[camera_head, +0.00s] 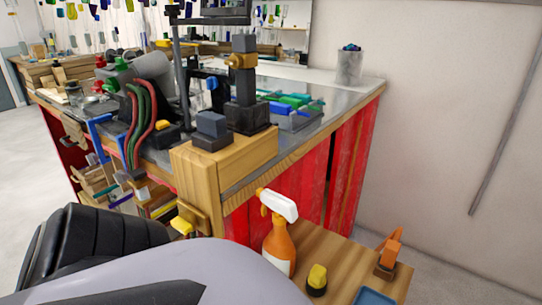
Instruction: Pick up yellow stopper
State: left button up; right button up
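A small yellow piece on a dark base, which looks like the yellow stopper (317,277), stands upright on a low wooden side table (343,255) at the bottom right. Neither of my grippers shows in this view. A large grey shape covers the bottom middle and hides part of the side table.
An orange spray bottle (279,246) with a white head stands left of the yellow stopper. An orange tool (388,255) is to its right and a blue tray (373,297) is in front. The red-sided workbench (325,180) rises behind. Open floor lies far left.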

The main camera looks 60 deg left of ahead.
aim_at(317, 279)
jog(key=j+u, duration=0.2)
jog(key=u, duration=1.1)
jog(key=k+l+z, duration=0.1)
jog(key=z, duration=2.9)
jog(key=l+u, duration=0.15)
jog(key=u, duration=2.75)
